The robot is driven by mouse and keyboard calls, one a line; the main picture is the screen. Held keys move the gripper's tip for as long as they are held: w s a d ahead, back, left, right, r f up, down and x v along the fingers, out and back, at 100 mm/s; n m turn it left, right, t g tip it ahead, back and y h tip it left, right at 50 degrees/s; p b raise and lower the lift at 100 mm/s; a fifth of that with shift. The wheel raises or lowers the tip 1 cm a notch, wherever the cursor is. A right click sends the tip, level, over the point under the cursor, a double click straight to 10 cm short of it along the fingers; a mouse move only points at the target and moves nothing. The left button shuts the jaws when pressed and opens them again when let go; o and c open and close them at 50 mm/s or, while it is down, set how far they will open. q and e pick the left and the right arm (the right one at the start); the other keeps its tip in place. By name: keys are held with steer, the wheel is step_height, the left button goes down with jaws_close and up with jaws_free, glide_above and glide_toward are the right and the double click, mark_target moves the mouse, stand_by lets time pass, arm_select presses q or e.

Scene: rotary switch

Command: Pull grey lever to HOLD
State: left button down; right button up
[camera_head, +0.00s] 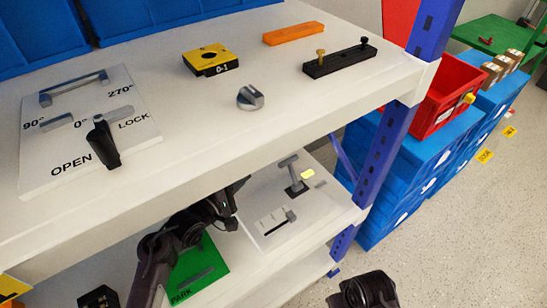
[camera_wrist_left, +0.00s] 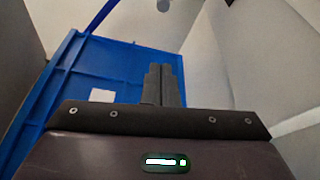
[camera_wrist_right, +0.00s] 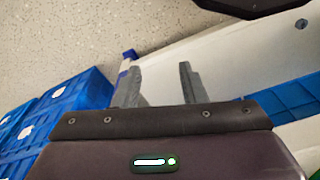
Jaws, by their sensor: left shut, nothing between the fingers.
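On the lower shelf, a light panel carries a grey T-shaped lever (camera_head: 291,172) on a black base, leaning up beside a small yellow tag. A grey slider-like handle (camera_head: 290,216) over a dark slot is nearer on the same shelf. I cannot read HOLD anywhere, nor tell which lever it belongs to. My left gripper (camera_head: 240,188) is just below the upper shelf edge, left of the T-shaped lever and apart from it; its fingertips are hard to make out there. In the left wrist view its fingers (camera_wrist_left: 165,84) are together and empty. My right gripper (camera_wrist_right: 158,82) is open and empty.
The upper shelf (camera_head: 180,185) overhangs my left arm. It bears a panel marked OPEN and LOCK, a grey knob (camera_head: 250,97) and a yellow block (camera_head: 207,60). A green PARK panel (camera_head: 205,258) lies beside my left forearm. A blue post (camera_head: 385,145) stands right.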

mark_target(293, 174)
steer(key=shift+s, duration=0.1)
